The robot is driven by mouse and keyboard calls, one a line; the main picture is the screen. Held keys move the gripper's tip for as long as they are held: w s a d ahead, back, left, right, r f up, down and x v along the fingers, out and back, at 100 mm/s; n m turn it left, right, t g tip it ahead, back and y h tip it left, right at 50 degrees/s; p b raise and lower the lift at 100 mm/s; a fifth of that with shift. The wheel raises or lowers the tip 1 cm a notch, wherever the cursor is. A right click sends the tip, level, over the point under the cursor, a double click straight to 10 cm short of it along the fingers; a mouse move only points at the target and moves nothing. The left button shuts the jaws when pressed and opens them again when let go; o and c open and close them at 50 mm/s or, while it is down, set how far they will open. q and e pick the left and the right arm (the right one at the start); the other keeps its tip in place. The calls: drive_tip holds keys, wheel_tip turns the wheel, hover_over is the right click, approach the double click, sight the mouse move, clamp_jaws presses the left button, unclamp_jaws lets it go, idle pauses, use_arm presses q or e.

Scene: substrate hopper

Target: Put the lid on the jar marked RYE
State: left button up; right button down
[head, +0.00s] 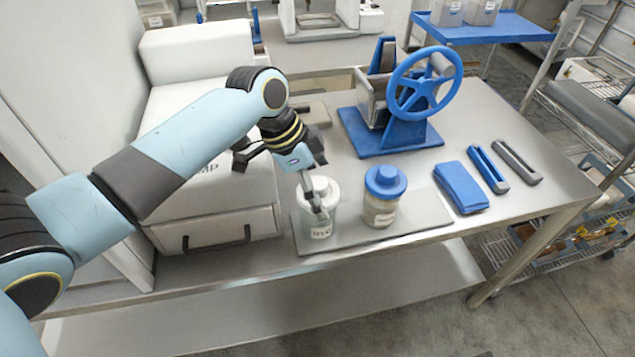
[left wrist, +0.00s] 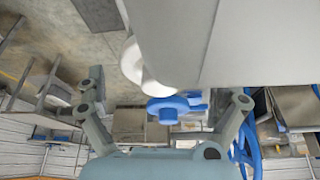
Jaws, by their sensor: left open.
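A clear jar (head: 321,228) with a small label, too small to read surely, stands on a grey mat (head: 420,228). A white lid (head: 328,188) with a knob shows at its top; I cannot tell whether it is fully seated. A second jar (head: 379,212) with pale contents wears a blue lid (head: 386,180) and stands to the right. My left gripper (head: 308,188) is open and points down at the white lid, partly covering it. In the left wrist view, a white rounded part (left wrist: 155,86) and the blue lid (left wrist: 165,108) show between the open fingers (left wrist: 165,103). My right gripper is out of view.
A white machine with a drawer (head: 215,238) stands left. A blue handwheel device (head: 408,110) stands behind the jars. A folded blue cloth (head: 461,187), a blue tool (head: 487,170) and a grey tool (head: 517,162) lie right. The table's front edge is close to the mat.

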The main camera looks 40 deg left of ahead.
use_arm(q)
drive_tip(key=v, duration=1.2)
